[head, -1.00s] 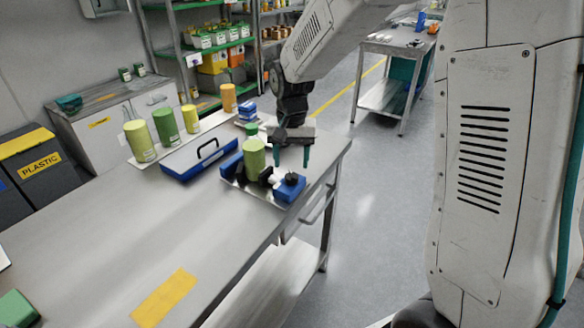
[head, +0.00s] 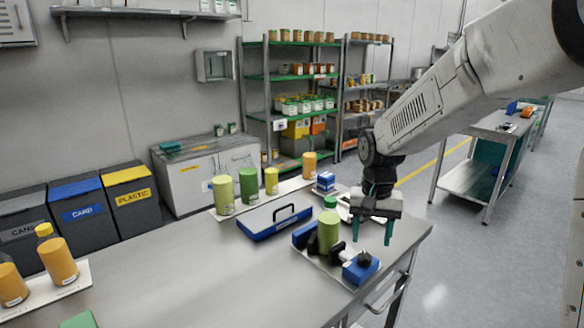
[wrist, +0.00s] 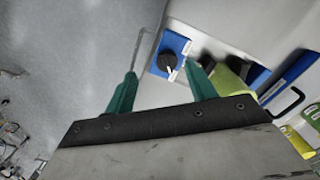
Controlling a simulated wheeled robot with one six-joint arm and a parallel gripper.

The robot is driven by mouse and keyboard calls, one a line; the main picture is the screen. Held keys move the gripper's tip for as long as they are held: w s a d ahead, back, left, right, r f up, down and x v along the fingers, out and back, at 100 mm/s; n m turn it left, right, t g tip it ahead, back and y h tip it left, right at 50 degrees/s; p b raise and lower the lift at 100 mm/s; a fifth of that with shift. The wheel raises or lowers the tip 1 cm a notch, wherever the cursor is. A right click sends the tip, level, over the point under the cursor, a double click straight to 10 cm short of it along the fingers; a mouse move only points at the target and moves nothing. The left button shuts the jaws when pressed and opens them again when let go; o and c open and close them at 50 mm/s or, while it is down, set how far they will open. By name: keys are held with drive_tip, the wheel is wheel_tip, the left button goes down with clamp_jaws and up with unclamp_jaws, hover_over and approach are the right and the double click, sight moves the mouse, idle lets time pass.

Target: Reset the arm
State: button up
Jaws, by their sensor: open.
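My gripper (head: 373,232) hangs at the end of my arm over the far right part of the steel table, its two teal fingers pointing down. It is open and nothing is between the fingers. Beside it stands the piston filler fixture, with a green cylinder (head: 328,232) upright in it and a blue block with a black knob (head: 360,268) at its front right. In the wrist view, the open teal fingers (wrist: 160,90) are spread apart, with the blue block and black knob (wrist: 168,60) showing beyond and between them. The green cylinder (wrist: 232,82) is partly hidden behind the right finger.
The steel table (head: 190,275) has a wide bare stretch at its middle. A blue tray with a handle (head: 272,220) lies left of the fixture. A board behind holds several cylinders (head: 248,185). Orange bottles (head: 58,258) stand at the left. Open floor (head: 470,240) lies right.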

drive_tip(key=s+d+r+n, duration=0.1)
drive_tip(key=s+r, duration=0.2)
drive_tip(key=s, duration=0.6)
drive_tip(key=s+d+r+n+t, duration=0.1)
drive_tip(key=s+r, duration=0.2)
drive_tip(key=s, duration=0.7)
drive_tip(key=s+d+r+n+t, duration=0.1)
drive_tip(key=s+r+n, duration=0.1)
drive_tip(key=s, duration=0.7)
drive_tip(key=shift+s+r, duration=0.25)
drive_tip(key=shift+r, duration=0.6)
